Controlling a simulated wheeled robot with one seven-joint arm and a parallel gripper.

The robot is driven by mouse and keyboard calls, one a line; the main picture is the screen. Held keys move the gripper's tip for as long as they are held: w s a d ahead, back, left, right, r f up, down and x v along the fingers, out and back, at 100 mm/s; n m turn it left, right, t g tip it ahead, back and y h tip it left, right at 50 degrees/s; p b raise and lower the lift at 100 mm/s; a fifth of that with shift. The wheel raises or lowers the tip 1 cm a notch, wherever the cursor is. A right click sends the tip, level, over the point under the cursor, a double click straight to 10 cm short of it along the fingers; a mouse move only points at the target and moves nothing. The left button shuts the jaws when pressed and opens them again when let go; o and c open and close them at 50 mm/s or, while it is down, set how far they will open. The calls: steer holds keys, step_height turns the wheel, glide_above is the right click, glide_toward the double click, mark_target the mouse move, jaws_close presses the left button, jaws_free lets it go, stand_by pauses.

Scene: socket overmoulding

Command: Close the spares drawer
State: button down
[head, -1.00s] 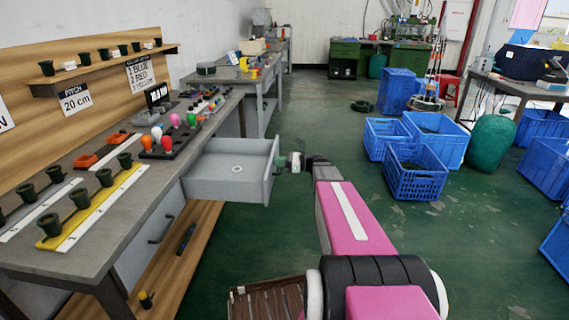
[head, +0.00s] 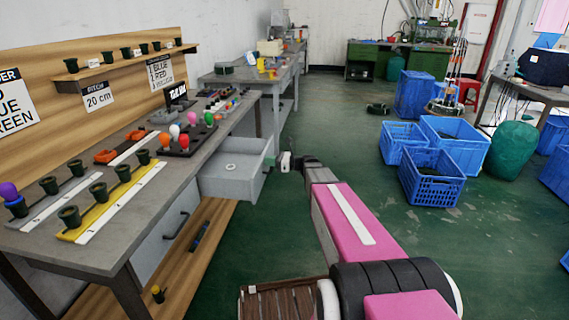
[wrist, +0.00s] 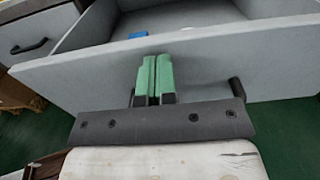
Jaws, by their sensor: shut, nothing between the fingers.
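The grey spares drawer (head: 228,188) sticks out from under the workbench, partly open. In the head view a small pale ring lies inside it. In the wrist view the drawer's front panel (wrist: 205,68) spans the picture, with a dark handle (wrist: 238,90) partly hidden low on it. My gripper (head: 271,160) is at the outer side of the drawer front. In the wrist view its green fingers (wrist: 155,62) are together, empty, and overlap the panel between the handle's two ends. They appear to be against the panel; exact contact is hard to tell.
The workbench (head: 45,243) holds green cups, coloured bulbs and fixtures. A closed grey drawer or cabinet front (head: 165,235) with a dark handle is nearer me. Blue crates (head: 430,178) stand on the floor to the right. Green floor (head: 330,125) beyond the drawer is clear.

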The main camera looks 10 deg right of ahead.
mark_target(261, 177)
steer(key=x, duration=2.3)
steer(key=shift+w+a, duration=0.15)
steer(key=shift+a, duration=0.15)
steer(key=v, duration=1.4)
steer(key=shift+d, duration=0.25)
steer(key=shift+s+d+f, duration=0.1)
steer(key=shift+s+f, duration=0.05)
steer(key=shift+s, duration=0.2)
steer(key=s+f+n+h, duration=0.1)
steer(key=s+n, duration=0.1)
steer(key=s+d+f+n+g+h, duration=0.1)
steer(key=s+f, duration=0.1)
steer(key=s, duration=0.1)
steer(key=s+f+n+g+h, duration=0.1)
steer(key=s+f+n, duration=0.1)
steer(key=s, duration=0.1)
steer(key=shift+d+n+h, duration=0.2)
steer(key=shift+n+h, duration=0.1)
steer(key=shift+h, duration=0.1)
steer(key=s+d+f+n+g+h, duration=0.1)
steer(key=s+d+f+n+h, duration=0.2)
steer(key=s+d+n+h, duration=0.3)
steer(key=s+d+f+n+g+h, duration=0.2)
steer(key=s+d+f+n+h, duration=0.2)
steer(key=s, duration=1.1)
steer(key=d+n+h, duration=0.3)
steer(key=d+n, duration=0.3)
steer(key=shift+s+d+f+g, duration=0.3)
steer(key=shift+s+d, duration=0.05)
steer(key=shift+s, duration=0.05)
